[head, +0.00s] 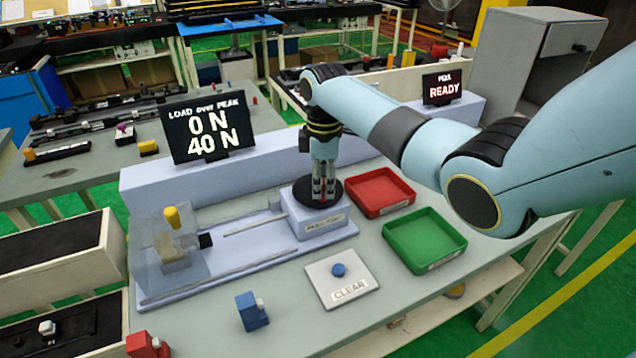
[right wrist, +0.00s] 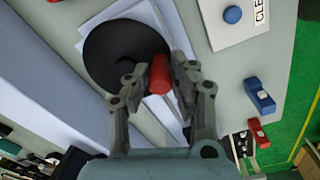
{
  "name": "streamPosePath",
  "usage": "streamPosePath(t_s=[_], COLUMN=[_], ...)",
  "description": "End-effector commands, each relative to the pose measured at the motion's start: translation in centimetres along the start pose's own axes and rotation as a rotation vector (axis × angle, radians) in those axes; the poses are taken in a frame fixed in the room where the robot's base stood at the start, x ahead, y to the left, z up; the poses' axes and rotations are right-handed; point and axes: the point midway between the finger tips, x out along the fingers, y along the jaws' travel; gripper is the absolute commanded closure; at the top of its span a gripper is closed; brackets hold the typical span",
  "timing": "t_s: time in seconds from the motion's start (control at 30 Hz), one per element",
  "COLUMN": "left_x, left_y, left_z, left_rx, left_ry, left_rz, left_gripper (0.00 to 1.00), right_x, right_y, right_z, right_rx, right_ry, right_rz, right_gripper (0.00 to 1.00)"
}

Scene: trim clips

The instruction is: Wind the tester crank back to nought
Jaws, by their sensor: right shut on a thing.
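The tester (head: 250,232) is a pale blue bench fixture with a black crank disc (head: 301,195) on the block at its right end. The disc also shows in the right wrist view (right wrist: 108,50), with a red crank handle (right wrist: 160,72) standing near its rim. My right gripper (head: 322,197) points straight down over the disc. Its fingers (right wrist: 160,80) are shut on the red handle. The load display (head: 208,128) reads 0 N over a peak of 40 N. My left gripper is in neither view.
A red tray (head: 380,190) and a green tray (head: 424,240) lie right of the tester. A CLEAR plate with a blue button (head: 339,270) is in front. A blue clip (head: 251,311) lies on the bench. A clear guard (head: 150,245) covers the tester's left end. Another display (head: 443,87) reads READY.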

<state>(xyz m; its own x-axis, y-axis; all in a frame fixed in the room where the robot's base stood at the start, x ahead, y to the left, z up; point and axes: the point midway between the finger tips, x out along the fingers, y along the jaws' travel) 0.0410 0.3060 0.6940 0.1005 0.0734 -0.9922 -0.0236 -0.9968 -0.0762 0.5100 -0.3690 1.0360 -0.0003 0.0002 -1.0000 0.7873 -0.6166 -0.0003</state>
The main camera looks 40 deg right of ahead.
Motion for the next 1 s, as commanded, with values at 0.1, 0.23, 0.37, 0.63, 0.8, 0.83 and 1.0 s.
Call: streamPosePath(t_s=[0.1, 0.23, 0.37, 0.63, 0.8, 0.83, 1.0], left_x=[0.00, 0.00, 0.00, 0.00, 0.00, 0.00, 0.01], left_y=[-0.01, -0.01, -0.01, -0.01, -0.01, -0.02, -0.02], left_z=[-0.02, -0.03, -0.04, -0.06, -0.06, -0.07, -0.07], left_rx=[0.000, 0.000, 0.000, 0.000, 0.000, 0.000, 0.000], left_ry=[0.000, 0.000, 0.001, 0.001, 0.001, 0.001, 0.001], left_rz=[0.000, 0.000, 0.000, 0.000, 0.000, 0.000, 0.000], left_gripper=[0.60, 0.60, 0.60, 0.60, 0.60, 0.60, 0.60], right_x=[0.08, 0.08, 0.08, 0.08, 0.08, 0.08, 0.07], right_y=[0.02, 0.10, 0.17, 0.23, 0.24, 0.24, 0.25], right_z=[0.37, 0.58, 0.73, 0.84, 0.84, 0.85, 0.84], right_rx=[-0.067, -0.122, -0.158, -0.183, -0.182, -0.182, -0.182], right_ry=[-0.002, -0.002, -0.002, -0.002, -0.002, -0.002, -0.002], right_rz=[-0.002, -0.002, -0.002, -0.002, -0.001, -0.001, -0.001], right_gripper=[1.00, 1.00, 1.00, 1.00, 1.00, 1.00, 0.66])
